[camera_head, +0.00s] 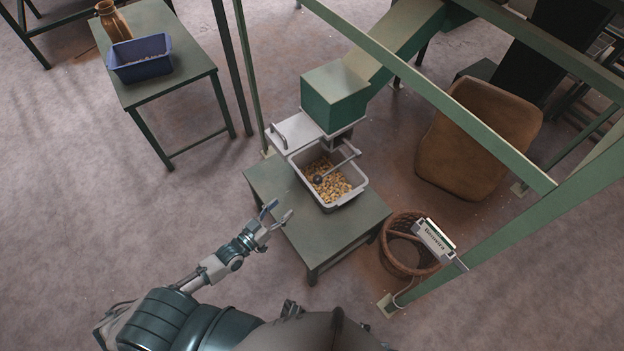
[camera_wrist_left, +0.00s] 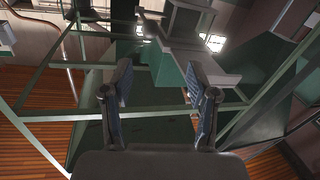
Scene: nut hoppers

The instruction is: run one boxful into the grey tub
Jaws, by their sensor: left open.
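The grey tub (camera_head: 359,187) stands on a low green table (camera_head: 315,239), under the outlet of a green hopper box (camera_head: 336,97). It holds a layer of tan nuts (camera_head: 331,186). A lever with a dark ball knob (camera_head: 317,180) reaches from the outlet over the tub. A pale slide plate with a handle (camera_head: 281,136) sticks out left of the outlet. My left gripper (camera_head: 280,212) is open and empty, in front of and left of the tub, apart from it. In the left wrist view its two fingers (camera_wrist_left: 160,95) stand wide apart with nothing between them. My right gripper does not show.
A brown sack-like object (camera_head: 478,138) leans behind. A blue bin (camera_head: 142,69) and brown jug (camera_head: 113,21) stand on another table. The left floor is clear.

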